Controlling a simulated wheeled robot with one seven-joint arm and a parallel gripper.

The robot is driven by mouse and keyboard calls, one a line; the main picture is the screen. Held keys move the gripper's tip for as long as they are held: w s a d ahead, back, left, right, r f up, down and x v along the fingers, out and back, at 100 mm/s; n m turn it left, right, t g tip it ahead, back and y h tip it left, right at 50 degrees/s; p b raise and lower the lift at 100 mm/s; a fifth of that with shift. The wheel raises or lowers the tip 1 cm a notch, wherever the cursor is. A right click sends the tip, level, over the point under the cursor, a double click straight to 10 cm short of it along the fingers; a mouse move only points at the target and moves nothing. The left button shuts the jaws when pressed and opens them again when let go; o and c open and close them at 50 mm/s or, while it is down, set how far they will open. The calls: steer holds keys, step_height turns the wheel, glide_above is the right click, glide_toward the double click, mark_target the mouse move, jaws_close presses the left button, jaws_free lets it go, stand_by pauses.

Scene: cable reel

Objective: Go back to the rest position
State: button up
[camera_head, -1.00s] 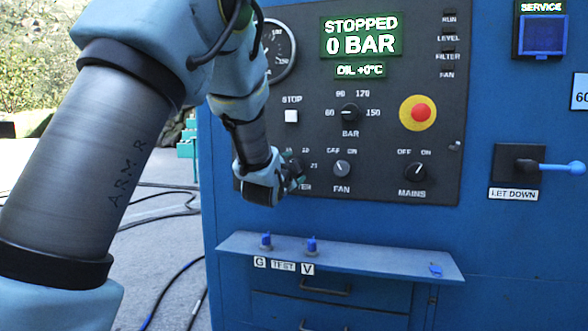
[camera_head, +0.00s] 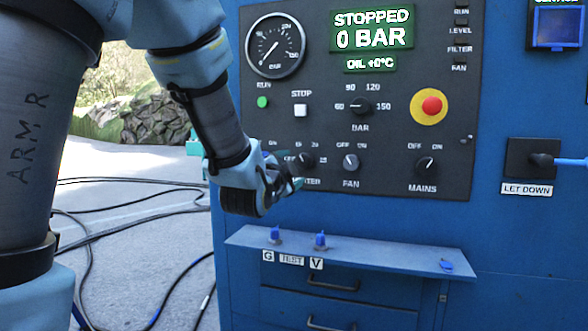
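My arm reaches in from the left, and my gripper (camera_head: 290,182) is in front of the lower left of the dark control panel (camera_head: 408,108). The fingertips are small and seen from behind, so I cannot tell whether they are open or shut. They are just below and left of a dark knob (camera_head: 305,160) with a partly hidden label ending in "TER". I cannot tell whether they touch it. The display (camera_head: 372,30) reads STOPPED, 0 BAR, OIL +0°C. The FAN knob (camera_head: 350,162) and MAINS knob (camera_head: 425,165) are to the right.
A red stop button (camera_head: 432,105) and the LET DOWN lever (camera_head: 560,161) are on the right. A shelf (camera_head: 375,253) with two blue-topped fittings juts out below my gripper. Cables (camera_head: 100,208) lie on the ground at left, where there is open space.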

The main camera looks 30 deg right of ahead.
stand_by(0.4)
steer(key=w+a+f+n+g+y, duration=0.2)
steer(key=a+f+n+y, duration=0.25)
steer(key=a+f, duration=0.4)
steer(key=w+a+f+n+g+y, duration=0.1)
steer(key=a+f+n+g+y, duration=0.15)
steer(key=a+f+n, duration=0.6)
steer(key=s+a+f+n+g+y, duration=0.25)
steer(key=s+a+y, duration=0.2)
steer(key=a, duration=0.85)
steer(key=s+a+f+n+g, duration=0.3)
steer(key=s+a+n+g, duration=0.1)
steer(key=s+a, duration=0.4)
steer(key=w+d+p+v, duration=0.1)
steer(key=p+v, duration=1.4)
steer(key=p, duration=0.1)
steer(key=shift+w+d+r+g, duration=0.3)
steer(key=shift+w+d+r, duration=0.1)
steer(key=shift+r, duration=0.1)
